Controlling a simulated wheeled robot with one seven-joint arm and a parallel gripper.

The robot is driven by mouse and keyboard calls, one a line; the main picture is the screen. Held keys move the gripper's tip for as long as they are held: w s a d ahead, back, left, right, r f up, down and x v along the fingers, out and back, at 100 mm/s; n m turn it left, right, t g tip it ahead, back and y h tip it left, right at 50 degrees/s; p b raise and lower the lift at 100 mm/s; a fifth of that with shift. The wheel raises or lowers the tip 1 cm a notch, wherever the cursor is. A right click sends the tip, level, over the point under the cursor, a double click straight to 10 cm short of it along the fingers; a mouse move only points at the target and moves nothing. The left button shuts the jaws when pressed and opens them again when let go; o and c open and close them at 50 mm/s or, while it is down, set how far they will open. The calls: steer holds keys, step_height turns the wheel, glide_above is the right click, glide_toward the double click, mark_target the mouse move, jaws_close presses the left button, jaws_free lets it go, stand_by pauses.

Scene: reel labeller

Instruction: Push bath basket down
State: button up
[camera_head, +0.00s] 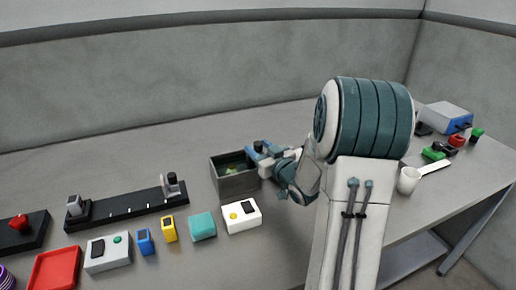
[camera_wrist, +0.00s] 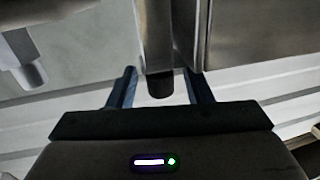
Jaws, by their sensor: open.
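A grey open-topped bath box (camera_head: 236,185) stands on the table near the middle of the head view, with something greenish inside. I cannot make out the basket clearly. My gripper (camera_head: 256,149) is over the right rear part of the box, reaching in from the right, and hides that part. In the wrist view my gripper (camera_wrist: 159,78) has its two blue fingers apart. A dark rounded knob (camera_wrist: 160,86) on a metal upright (camera_wrist: 156,35) lies between the fingers in the picture, with a gap on each side. I cannot tell whether anything touches it.
A white box with a yellow button (camera_head: 242,216) stands just in front of the bath box. A teal block (camera_head: 203,226), a yellow device (camera_head: 169,229) and a black rail (camera_head: 128,208) are to the left. A white cup (camera_head: 408,180) stands right of my arm. A grey wall is behind.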

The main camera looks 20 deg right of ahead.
steer(key=s+d+b, duration=0.2)
steer(key=s, duration=1)
steer(key=shift+s+d, duration=0.25)
steer(key=shift+s, duration=0.1)
